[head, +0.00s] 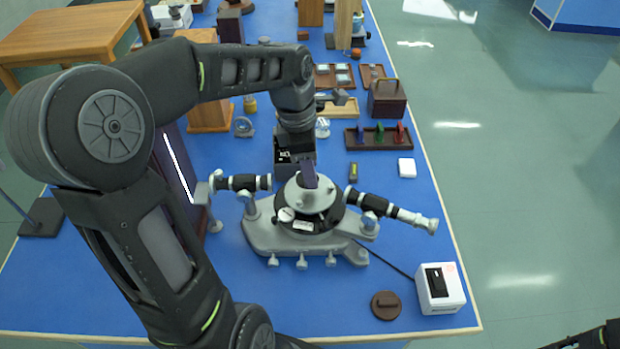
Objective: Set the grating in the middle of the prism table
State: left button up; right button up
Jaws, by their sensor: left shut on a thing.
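The spectrometer (290,232) stands on the blue bench, with a round grey prism table (312,202) at its centre. My left gripper (306,166) points down over the prism table and is shut on the grating (309,178), a small dark purple upright plate. The grating's lower edge is at or just above the prism table, near its middle; I cannot tell whether it touches. The gripper hides its upper part. My right gripper is not in view; only a dark bit of my right arm shows at the bottom right corner.
Two spectrometer tubes stick out left (242,182) and right (392,210) of the table. A white box (440,288) with a cable and a brown disc (386,305) are at the front right. A tray (378,138) of coloured pieces and a dark box (387,98) stand further back.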

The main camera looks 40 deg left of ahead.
aim_at(302, 179)
pick_arm(q)
jog(key=shift+f+b, duration=0.9)
jog(key=shift+f, duration=0.75)
jog(key=shift+f, duration=0.15)
jog(key=o, duration=1.4)
jog(key=shift+r, duration=0.45)
jog(key=r, duration=0.3)
jog(key=a+r, duration=0.1)
jog(key=r, duration=0.3)
jog(key=s+r, duration=0.1)
jog(key=r, duration=0.3)
jog(key=shift+a+r, duration=0.15)
jog(key=shift+a, duration=0.05)
